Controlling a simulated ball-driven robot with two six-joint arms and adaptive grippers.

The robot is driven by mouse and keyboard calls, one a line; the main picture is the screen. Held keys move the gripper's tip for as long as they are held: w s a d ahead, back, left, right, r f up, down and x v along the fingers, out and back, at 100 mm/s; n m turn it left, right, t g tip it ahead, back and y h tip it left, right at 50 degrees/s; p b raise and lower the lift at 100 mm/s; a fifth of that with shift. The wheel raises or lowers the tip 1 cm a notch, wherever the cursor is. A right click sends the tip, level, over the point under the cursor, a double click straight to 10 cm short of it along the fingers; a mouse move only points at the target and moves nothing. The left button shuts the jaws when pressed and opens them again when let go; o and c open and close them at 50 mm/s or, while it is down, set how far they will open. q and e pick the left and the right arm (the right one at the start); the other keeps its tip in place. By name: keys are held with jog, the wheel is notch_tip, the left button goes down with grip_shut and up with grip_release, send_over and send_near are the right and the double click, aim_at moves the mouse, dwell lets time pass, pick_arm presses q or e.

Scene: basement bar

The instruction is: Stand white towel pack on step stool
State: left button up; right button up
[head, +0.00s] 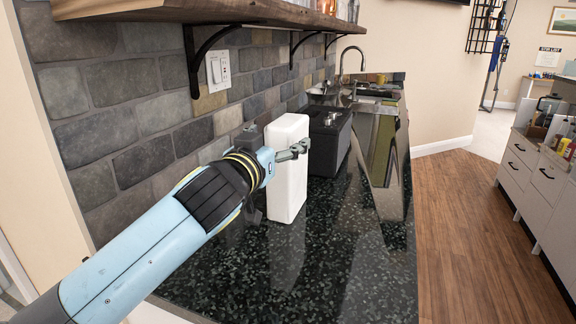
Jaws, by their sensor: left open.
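A white upright block, which looks like the white towel pack (287,195), stands on the dark speckled counter near the brick wall. My left gripper (294,151) is at its upper part, with the visible fingers crossing in front of its face and the tips near its right edge. The gripper is open. I cannot tell whether the fingers touch the pack or whether one is behind it. My right gripper is not in view. No step stool can be made out.
A dark box-shaped appliance (330,142) stands just behind the pack. A faucet (352,60) and sink area lie farther back. A wooden shelf (220,12) on brackets overhangs the counter (330,270). The front of the counter is clear. Wood floor (480,240) and grey drawers (545,185) are at right.

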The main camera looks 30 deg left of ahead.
pick_arm(q)
jog(key=x, duration=0.3)
jog(key=p+x, duration=0.1)
jog(key=x, duration=0.2)
jog(key=shift+a+f, duration=0.2)
jog(key=shift+a, duration=0.05)
jog(key=shift+s, duration=0.1)
jog(key=c, duration=1.6)
grip_shut()
jog(key=shift+r, duration=0.1)
